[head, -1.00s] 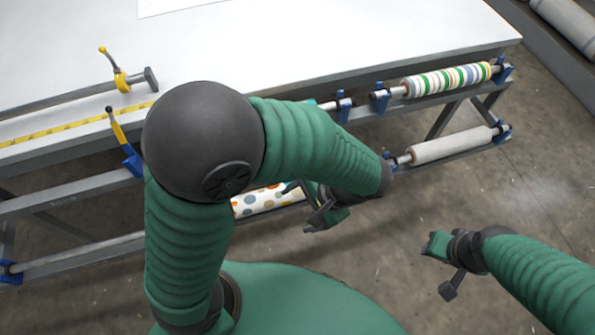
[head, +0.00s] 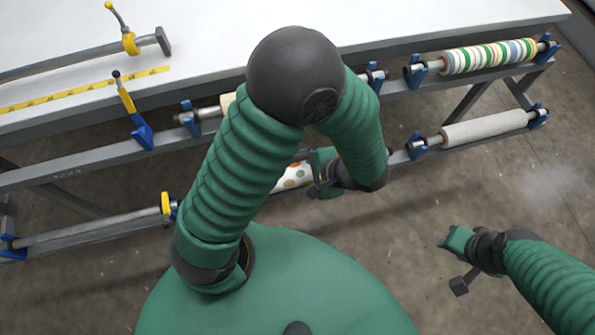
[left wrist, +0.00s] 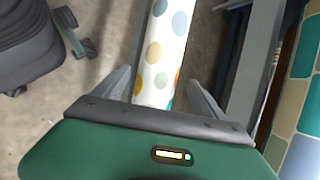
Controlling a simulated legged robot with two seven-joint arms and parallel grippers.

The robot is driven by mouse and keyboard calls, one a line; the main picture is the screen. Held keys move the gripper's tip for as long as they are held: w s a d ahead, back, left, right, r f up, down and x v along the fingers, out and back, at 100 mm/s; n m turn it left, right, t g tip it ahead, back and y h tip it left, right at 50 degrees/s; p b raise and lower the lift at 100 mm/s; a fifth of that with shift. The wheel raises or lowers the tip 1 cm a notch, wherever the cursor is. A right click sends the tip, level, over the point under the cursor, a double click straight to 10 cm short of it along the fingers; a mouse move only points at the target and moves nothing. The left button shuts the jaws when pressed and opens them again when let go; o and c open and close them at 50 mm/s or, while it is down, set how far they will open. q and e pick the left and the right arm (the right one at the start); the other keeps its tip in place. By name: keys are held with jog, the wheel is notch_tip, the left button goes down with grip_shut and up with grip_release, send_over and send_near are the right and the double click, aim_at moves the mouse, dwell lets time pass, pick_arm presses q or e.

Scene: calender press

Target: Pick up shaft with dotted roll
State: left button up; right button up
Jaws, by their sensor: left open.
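The shaft with the dotted roll (head: 293,178) is on the lower rail, white with coloured dots. My left arm hides much of it in the head view. In the left wrist view the dotted roll (left wrist: 165,45) runs between the spread fingers of my left gripper (left wrist: 160,95). My left gripper (head: 322,178) is open at the roll's right part in the head view; I cannot tell whether a finger touches it. My right gripper (head: 458,265) is away from the rack, over the floor at the right, and its jaw opening is unclear.
A striped roll (head: 488,56) is on the upper rail and a plain grey roll (head: 487,129) on the lower rail, both at right. Blue brackets (head: 416,146) hold the shafts. The white table (head: 330,22) lies behind. The floor at right is clear.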

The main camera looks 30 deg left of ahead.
aim_at(299, 173)
pick_arm(q)
jog(key=shift+x, duration=1.05)
jog(key=shift+w+f+b, duration=0.1)
jog(key=shift+f+b, duration=0.2)
jog(key=shift+f, duration=0.15)
jog(key=shift+d+f, duration=0.1)
jog(key=shift+d, duration=0.3)
jog(key=shift+a, duration=0.55)
jog(key=c, duration=1)
jog(key=shift+d, duration=0.25)
grip_shut()
